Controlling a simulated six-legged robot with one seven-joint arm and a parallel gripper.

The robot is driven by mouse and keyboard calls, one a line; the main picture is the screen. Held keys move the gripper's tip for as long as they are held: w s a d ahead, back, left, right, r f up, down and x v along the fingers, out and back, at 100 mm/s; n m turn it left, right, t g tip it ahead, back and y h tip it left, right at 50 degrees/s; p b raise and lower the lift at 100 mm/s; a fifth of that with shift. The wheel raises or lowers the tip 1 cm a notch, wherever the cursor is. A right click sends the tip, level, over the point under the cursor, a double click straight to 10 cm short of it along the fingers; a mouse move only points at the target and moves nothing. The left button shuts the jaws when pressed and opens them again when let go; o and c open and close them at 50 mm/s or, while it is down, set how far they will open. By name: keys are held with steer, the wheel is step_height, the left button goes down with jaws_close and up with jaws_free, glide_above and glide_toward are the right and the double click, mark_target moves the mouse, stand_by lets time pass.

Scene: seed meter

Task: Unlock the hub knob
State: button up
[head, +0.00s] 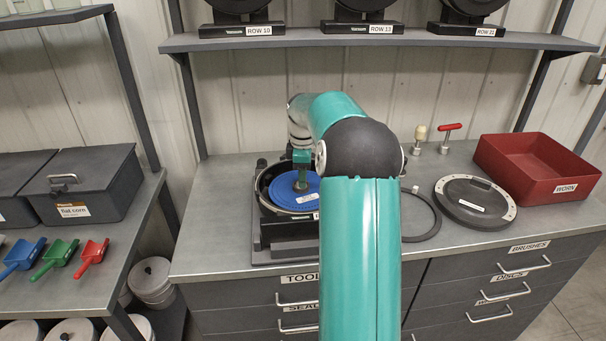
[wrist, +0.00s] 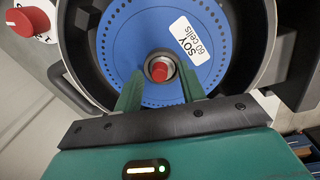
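The seed meter's round dark housing (head: 262,195) sits open on the bench, with a blue disc (head: 283,192) inside. In the wrist view the disc (wrist: 130,30) has small holes near its rim and a white label reading "SOY 60 cells". The hub knob (wrist: 159,71) shows at the disc's centre as a red cap in a metal ring. My gripper (wrist: 160,80) is open, its two green fingers apart, one on each side of the knob as seen from the wrist. I cannot tell whether they touch it. In the head view my arm partly hides the meter.
Right of my arm lie a black ring (head: 432,218), a round dark cover (head: 474,202) and a red "WORN" bin (head: 538,168). A shelf (head: 380,41) crosses above. Bench front is clear.

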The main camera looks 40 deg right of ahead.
steer(key=shift+r, duration=0.1)
step_height(320, 180, up, 14)
steer(key=shift+s+a, duration=0.25)
steer(key=shift+a, duration=0.05)
steer(key=shift+f, duration=0.2)
stand_by(0.4)
steer(key=s+a+r+m+t, duration=0.1)
steer(key=s+a+r, duration=0.15)
steer(key=a, duration=0.55)
steer(key=s+a+r+m+h, duration=0.1)
steer(key=s+a+m, duration=0.15)
steer(key=a, duration=0.45)
steer(key=s+a+r+t, duration=0.1)
steer(key=s+a, duration=0.2)
steer(key=a, duration=0.5)
steer(key=s+a+f+m+t, duration=0.1)
steer(key=s+a+f+m, duration=0.1)
steer(key=s+a+f, duration=0.2)
steer(key=s+a+f+m+t+y, duration=0.1)
steer(key=s+a+f+m+t, duration=0.1)
steer(key=s+a+f, duration=0.3)
steer(key=s+a+m, duration=0.1)
steer(key=s+a, duration=0.3)
steer(key=s, duration=0.3)
